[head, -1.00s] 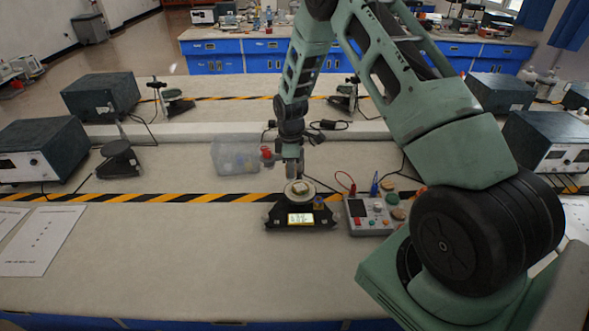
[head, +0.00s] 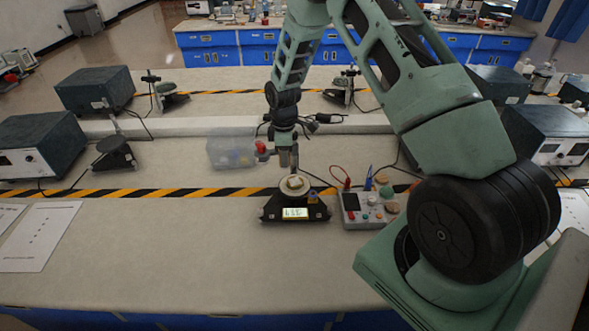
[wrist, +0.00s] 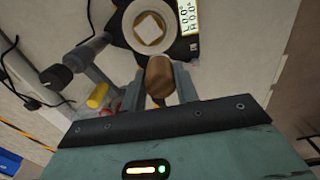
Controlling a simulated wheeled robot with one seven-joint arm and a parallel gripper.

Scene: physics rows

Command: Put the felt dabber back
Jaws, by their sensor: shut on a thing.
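My gripper (wrist: 160,88) is shut on a brown, rounded, wood-like piece, which I take to be the felt dabber (wrist: 159,76). Its felt end cannot be made out. In the head view my gripper (head: 288,160) points down, just behind and above a black instrument (head: 268,212) with a lit display. The instrument's round pale plate (head: 284,187) carries a small whitish square (head: 295,183). In the wrist view the plate (wrist: 131,30) lies beyond the held piece, apart from it.
A clear bin (head: 232,135) with coloured things inside stands left of my gripper, with a red item (head: 261,148) at its right side. A grey control box (head: 368,220) with knobs and leads stands right of the instrument.

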